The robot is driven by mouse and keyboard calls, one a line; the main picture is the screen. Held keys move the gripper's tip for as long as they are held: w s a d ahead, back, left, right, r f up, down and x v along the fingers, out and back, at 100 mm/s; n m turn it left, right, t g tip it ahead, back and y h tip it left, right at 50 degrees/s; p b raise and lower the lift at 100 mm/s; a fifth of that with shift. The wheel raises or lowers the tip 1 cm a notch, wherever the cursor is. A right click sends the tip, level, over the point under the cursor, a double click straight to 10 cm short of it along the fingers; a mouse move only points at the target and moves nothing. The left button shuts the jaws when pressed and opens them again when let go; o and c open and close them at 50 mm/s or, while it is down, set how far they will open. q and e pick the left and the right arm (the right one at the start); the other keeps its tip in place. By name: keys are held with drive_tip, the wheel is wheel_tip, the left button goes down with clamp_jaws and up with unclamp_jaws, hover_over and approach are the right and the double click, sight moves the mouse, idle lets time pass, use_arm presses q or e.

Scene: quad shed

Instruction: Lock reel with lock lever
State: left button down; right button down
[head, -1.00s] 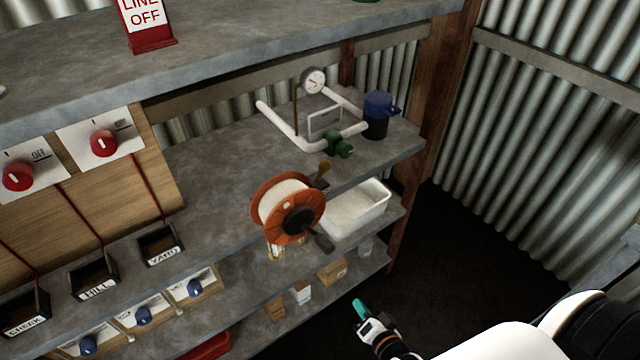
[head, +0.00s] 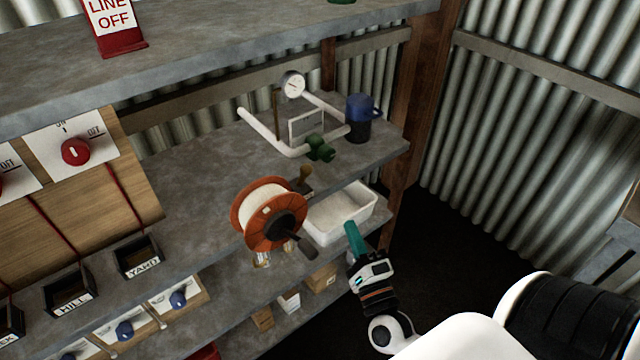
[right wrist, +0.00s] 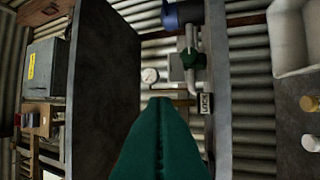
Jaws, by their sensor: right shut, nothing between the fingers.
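The orange reel (head: 264,234), wound with pale line, stands at the front edge of the middle shelf in the head view. A black crank handle (head: 299,242) sticks out of its front. A small lever with a brownish knob (head: 304,174) stands just behind and right of the reel; it seems to be the lock lever. The right wrist view shows a small plate with lettering, seemingly LOCK (right wrist: 205,104). My right gripper (head: 350,226), with green fingers, is shut and empty, right of the reel and apart from it. Its fingers (right wrist: 161,105) fill the middle of the wrist view. My left gripper is not in view.
A white tray (head: 368,205) sits on the lower shelf behind my right gripper. A white pipe frame with a gauge (head: 292,84), a green valve (head: 320,148) and a blue-topped container (head: 360,118) stand behind the reel. Dark floor lies open to the right.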

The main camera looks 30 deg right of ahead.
drive_tip(key=p, duration=0.2)
approach(310, 167)
drive_tip(key=w+d, duration=0.3)
drive_tip(key=d, duration=0.2)
drive_tip(key=shift+w+a+r+p, duration=0.2)
drive_tip(key=shift+w+a+p, duration=0.5)
drive_tip(key=shift+w+a, duration=0.5)
drive_tip(key=shift+w+a+r+n+g+y+p, duration=0.1)
drive_tip(key=shift+w+r+n+g+y+p, duration=0.45)
drive_tip(key=shift+p, duration=2.35)
drive_tip(key=shift+w+r+m+g+y+p, duration=0.1)
drive_tip(key=shift+w+r+g+p, duration=0.85)
drive_tip(key=shift+p, duration=1.9)
drive_tip(key=shift+w, duration=0.35)
drive_tip(key=shift+r, duration=0.1)
